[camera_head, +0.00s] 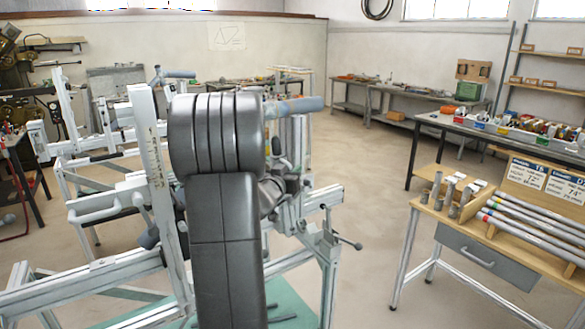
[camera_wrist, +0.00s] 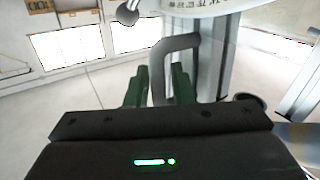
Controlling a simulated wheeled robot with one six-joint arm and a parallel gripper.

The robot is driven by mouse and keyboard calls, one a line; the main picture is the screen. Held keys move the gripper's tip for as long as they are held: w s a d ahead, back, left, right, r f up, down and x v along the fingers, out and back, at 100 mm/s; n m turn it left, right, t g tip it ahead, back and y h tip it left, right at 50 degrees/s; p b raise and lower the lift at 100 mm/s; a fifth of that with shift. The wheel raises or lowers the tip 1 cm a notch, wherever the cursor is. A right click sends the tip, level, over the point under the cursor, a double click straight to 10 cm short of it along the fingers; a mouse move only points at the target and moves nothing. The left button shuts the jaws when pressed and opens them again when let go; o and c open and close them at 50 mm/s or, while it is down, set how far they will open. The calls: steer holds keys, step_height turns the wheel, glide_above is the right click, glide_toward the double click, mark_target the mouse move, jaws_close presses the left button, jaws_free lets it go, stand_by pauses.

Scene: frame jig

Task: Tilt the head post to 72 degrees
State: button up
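In the wrist view my gripper (camera_wrist: 160,82) shows two green fingers, one on each side of a grey bent handle (camera_wrist: 182,41). The handle nearly fills the gap; I cannot tell whether both fingers press on it. An upright aluminium post (camera_wrist: 222,60) stands just right of the handle, probably the head post. Part of a pale plate with scale marks (camera_wrist: 195,5) shows at the top edge; its reading is not legible. In the head view my dark arm hides my gripper and most of this post, so its angle cannot be read.
The jig's aluminium frame (camera_head: 90,275) spreads around my arm, with a marked, slightly tilted post (camera_head: 151,150) at left. A clamp lever (camera_head: 345,242) sticks out at right. A wooden-topped bench (camera_head: 455,222) with tubes stands farther right. Floor between jig and bench is clear.

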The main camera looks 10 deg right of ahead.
steer(key=shift+w+d, duration=0.3)
steer(key=shift+w, duration=0.05)
jaws_close()
steer(key=shift+n+t+h, duration=0.4)
steer(key=shift+n+t, duration=0.2)
steer(key=shift+t, duration=0.1)
steer(key=a+b, duration=0.1)
steer(key=s+a+b, duration=0.1)
steer(key=a+b, duration=0.2)
steer(key=shift+s+f, duration=0.25)
steer(key=shift+f, duration=0.15)
